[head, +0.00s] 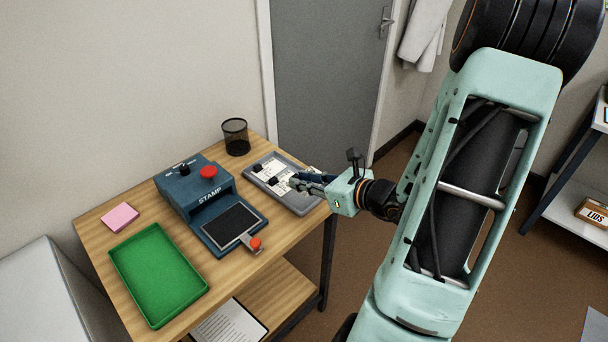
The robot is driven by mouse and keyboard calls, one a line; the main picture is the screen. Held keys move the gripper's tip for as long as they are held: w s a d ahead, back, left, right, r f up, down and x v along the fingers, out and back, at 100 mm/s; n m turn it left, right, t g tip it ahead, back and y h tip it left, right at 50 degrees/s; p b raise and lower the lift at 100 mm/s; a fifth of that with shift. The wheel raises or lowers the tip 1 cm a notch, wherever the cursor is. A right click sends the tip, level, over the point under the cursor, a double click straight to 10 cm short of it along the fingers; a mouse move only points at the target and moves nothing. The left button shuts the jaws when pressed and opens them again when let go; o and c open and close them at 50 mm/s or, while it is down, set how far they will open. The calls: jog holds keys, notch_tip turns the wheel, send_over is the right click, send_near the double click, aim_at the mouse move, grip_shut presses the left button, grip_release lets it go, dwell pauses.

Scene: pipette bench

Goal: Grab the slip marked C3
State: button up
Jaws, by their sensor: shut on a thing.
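A grey tray (303,208) lies at the right rear of the wooden table and holds white slips. One slip (267,163) lies at its far left end with a small black block on it. Another slip (282,174) with a black block lies beside it, close to my fingertips. My gripper (292,181) reaches in from the right, low over the tray. It is shut on a slip, whose held part is mostly hidden by the fingers. The print on the slips is too small to read, so I cannot tell which is C3.
A blue stamp machine (190,190) with a red knob and dark pad stands left of the slip tray. A green tray (158,275), a pink pad (120,217) and a black mesh cup (236,137) are also on the table. Bare wood shows between them.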

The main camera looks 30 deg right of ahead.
jog(key=s+r, duration=0.1)
jog(key=s+a+r+p, duration=0.1)
jog(key=shift+s+a+r, duration=0.1)
jog(key=shift+s, duration=0.25)
jog(key=p, duration=0.3)
jog(key=shift+r, duration=0.25)
jog(key=s+a+r+p, duration=0.2)
jog(key=s+p, duration=0.4)
jog(key=p, duration=0.6)
jog(key=shift+a+p, duration=0.35)
